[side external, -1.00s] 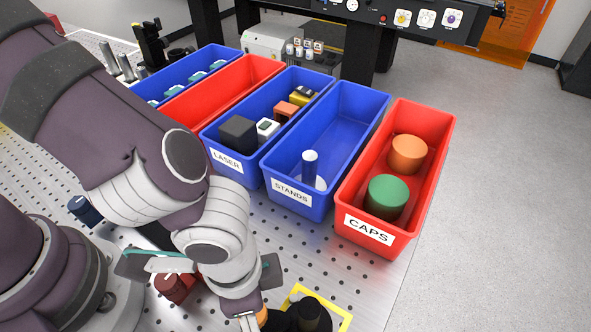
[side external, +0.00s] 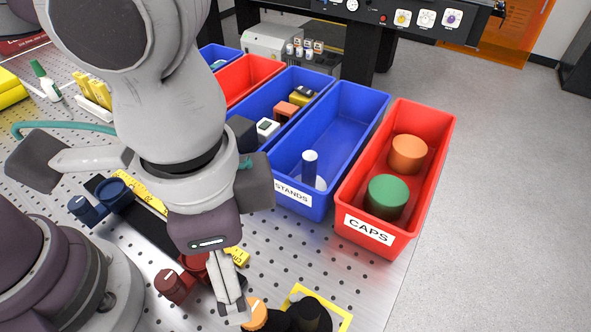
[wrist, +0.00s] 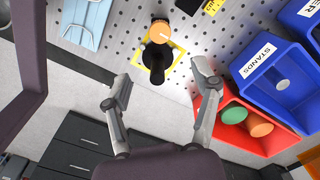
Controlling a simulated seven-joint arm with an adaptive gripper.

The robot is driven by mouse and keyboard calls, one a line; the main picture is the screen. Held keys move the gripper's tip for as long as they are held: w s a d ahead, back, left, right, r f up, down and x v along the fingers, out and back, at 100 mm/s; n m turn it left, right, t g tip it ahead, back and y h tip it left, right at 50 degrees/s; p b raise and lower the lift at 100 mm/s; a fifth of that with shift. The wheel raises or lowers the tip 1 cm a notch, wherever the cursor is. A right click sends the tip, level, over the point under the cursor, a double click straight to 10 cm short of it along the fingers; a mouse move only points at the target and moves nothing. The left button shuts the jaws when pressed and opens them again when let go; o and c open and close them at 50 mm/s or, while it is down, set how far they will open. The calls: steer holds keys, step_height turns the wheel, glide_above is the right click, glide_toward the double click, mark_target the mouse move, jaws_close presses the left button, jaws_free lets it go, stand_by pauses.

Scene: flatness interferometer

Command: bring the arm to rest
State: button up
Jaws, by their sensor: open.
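My gripper (side external: 232,308) points down near the bottom of the side view, with my arm rising above it. In the wrist view my gripper (wrist: 160,88) has its two fingers spread wide apart, with nothing held between them. Beyond the fingertips in that view is a black fixture (wrist: 156,62) with an orange top (wrist: 160,31), standing at a yellow square outline (wrist: 178,64). In the side view the orange part (side external: 254,313) appears close beside the fingers; whether they touch cannot be told there.
A red CAPS bin (side external: 349,230) holds a green and an orange cylinder. A blue STANDS bin (side external: 318,207) holds a small upright piece. More bins stand to its left. Dark red (side external: 171,287) and blue (side external: 82,208) knobbed parts are near my arm. Open floor lies to the right.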

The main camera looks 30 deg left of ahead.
steer(key=w+a+r+n+t, duration=0.2)
steer(key=a+n, duration=0.2)
steer(key=a, duration=0.6)
steer(key=w+a+r+n+t, duration=0.2)
steer(key=a+r+n+t, duration=0.1)
steer(key=a, duration=0.7)
steer(key=shift+w+a+n+t, duration=0.25)
steer(key=shift+a+n+t, duration=0.1)
steer(key=shift+n, duration=0.45)
steer(key=shift+r, duration=0.1)
